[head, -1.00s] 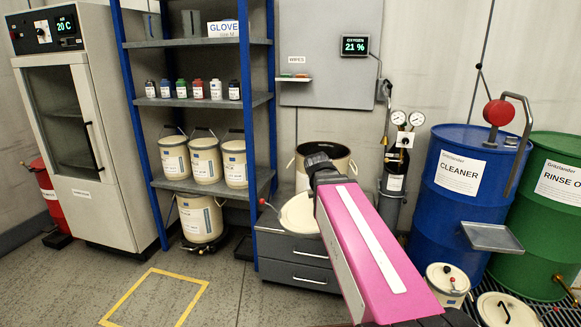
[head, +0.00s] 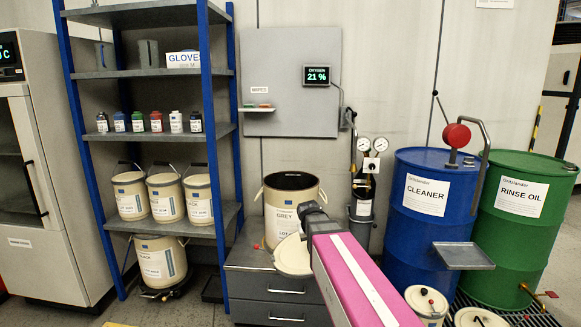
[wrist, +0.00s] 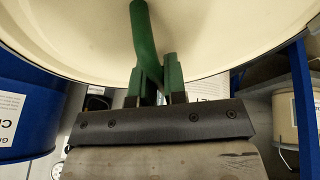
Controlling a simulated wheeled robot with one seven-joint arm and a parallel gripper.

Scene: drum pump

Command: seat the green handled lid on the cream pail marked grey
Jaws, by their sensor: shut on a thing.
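The cream pail marked grey (head: 283,207) stands open, dark inside, on a grey drawer cabinet. The cream lid (head: 292,256) hangs in front of the pail's lower part in the head view, partly hidden by my pink arm. In the wrist view the lid's pale underside or face (wrist: 220,35) fills the top. Its green handle (wrist: 144,42) runs down between the fingers of my gripper (wrist: 160,92), which is shut on it. The gap between lid and pail cannot be judged.
The drawer cabinet (head: 280,312) stands between a blue-framed shelf (head: 190,72) with several pails and the blue cleaner drum (head: 425,215). A gas bottle with gauges (head: 366,190) stands right of the pail. Other lidded pails (head: 427,303) sit at the bottom right.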

